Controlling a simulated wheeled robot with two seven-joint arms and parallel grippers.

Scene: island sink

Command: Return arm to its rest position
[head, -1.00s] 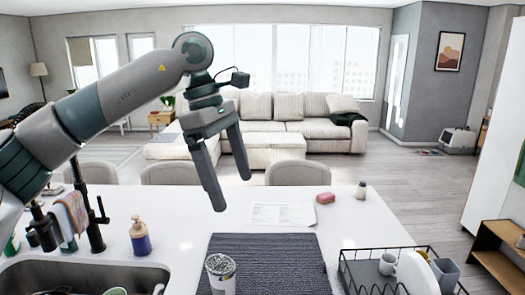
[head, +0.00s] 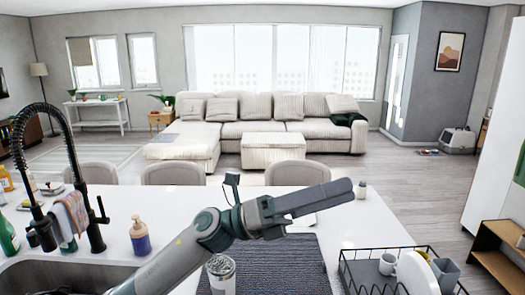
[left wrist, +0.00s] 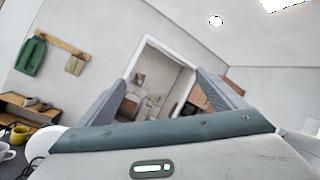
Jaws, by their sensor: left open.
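My left arm comes in from the bottom of the head view and reaches up to the right over the island counter (head: 375,215). My left gripper (head: 340,190) points right, above the far side of the dark ribbed mat (head: 290,275). In the left wrist view, the two fingers of my left gripper (left wrist: 165,95) stand wide apart with nothing between them. Beyond them are a wall and a doorway. My right gripper is not in view.
A patterned cup (head: 221,274) stands at the mat's left side, close to my arm. A soap bottle (head: 140,236), the black faucet (head: 75,180) and the sink (head: 50,272) are at left. A dish rack (head: 375,272) with dishes is at right.

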